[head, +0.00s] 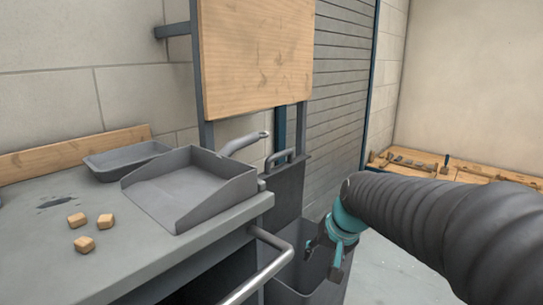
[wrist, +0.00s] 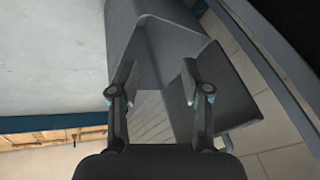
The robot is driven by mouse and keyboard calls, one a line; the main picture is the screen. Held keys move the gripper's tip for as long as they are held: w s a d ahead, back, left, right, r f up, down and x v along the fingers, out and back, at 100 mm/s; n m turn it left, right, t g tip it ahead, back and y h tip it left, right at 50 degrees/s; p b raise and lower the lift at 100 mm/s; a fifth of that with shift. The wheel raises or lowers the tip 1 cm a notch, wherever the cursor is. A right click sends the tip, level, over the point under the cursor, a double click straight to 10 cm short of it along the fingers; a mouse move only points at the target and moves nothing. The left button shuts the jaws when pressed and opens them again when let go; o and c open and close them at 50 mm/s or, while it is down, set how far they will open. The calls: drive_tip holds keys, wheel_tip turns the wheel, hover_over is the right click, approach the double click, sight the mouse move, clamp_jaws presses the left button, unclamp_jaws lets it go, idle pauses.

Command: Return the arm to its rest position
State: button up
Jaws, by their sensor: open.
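My gripper (head: 324,260) hangs at the end of my dark ribbed arm, right of centre in the head view, with a teal wrist. It points down at the mouth of a dark grey bin (head: 284,292) beside the bench. In the wrist view my gripper (wrist: 160,88) shows two fingers spread apart, with nothing held between them. Grey panels of the bin (wrist: 165,45) lie beyond the fingertips. The head view does not show clearly whether the fingertips are inside the bin or above it.
A grey workbench (head: 110,265) with a front rail (head: 262,275) stands at left. On it are a dustpan (head: 190,185), a shallow tray (head: 125,160) and three small wooden blocks (head: 84,243). A wooden board (head: 255,55) rises behind. A low wooden table (head: 430,163) stands at far right.

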drive_tip(key=s+d+n+h, duration=0.1)
drive_tip(key=s+d, duration=0.1)
drive_tip(key=s, duration=0.8)
drive_tip(key=s+d+n+t+h, duration=0.1)
drive_tip(key=s+d, duration=0.1)
drive_tip(key=s, duration=0.8)
drive_tip(key=shift+s+d+f, duration=0.2)
drive_tip(key=shift+d+f, duration=0.1)
drive_tip(key=shift+f, duration=0.15)
drive_tip(key=shift+c, duration=0.6)
drive_tip(key=shift+a, duration=0.1)
